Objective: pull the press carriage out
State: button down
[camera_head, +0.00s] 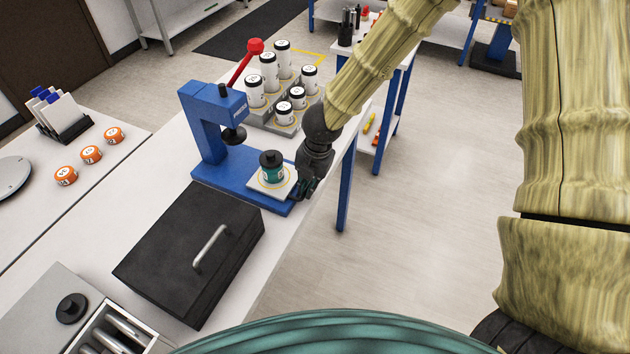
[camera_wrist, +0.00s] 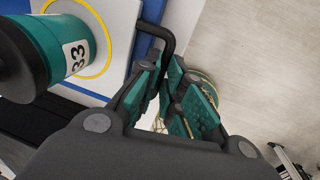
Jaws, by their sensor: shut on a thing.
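The blue press (camera_head: 205,130) stands on the white bench with its red-knobbed lever (camera_head: 254,48) raised. Its carriage (camera_head: 257,185) is a white plate with a yellow ring, on the blue base, out in front of the ram (camera_head: 233,135). A green canister (camera_head: 272,174) with a black top stands upright on the plate; in the wrist view it shows the label 33 (camera_wrist: 76,57). My gripper (camera_head: 304,188) is at the carriage's right edge. In the wrist view, its green-padded fingers (camera_wrist: 172,88) are shut on the black carriage handle (camera_wrist: 154,24). The handle's gripped end is hidden.
A grey rack of white canisters (camera_head: 283,125) stands close behind my gripper. A black case (camera_head: 165,245) lies in front of the press. Orange round pieces (camera_head: 91,154) lie on the left bench. The floor (camera_head: 420,220) right of the bench is clear.

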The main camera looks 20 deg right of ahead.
jog(key=shift+r, duration=0.1)
jog(key=c, duration=1.5)
grip_release()
jog(key=shift+s, duration=0.1)
jog(key=shift+c, duration=0.2)
notch_tip(320, 180, up, 12)
jog(key=s+d, duration=0.1)
jog(key=shift+s+d, duration=0.15)
jog(key=shift+d, duration=0.15)
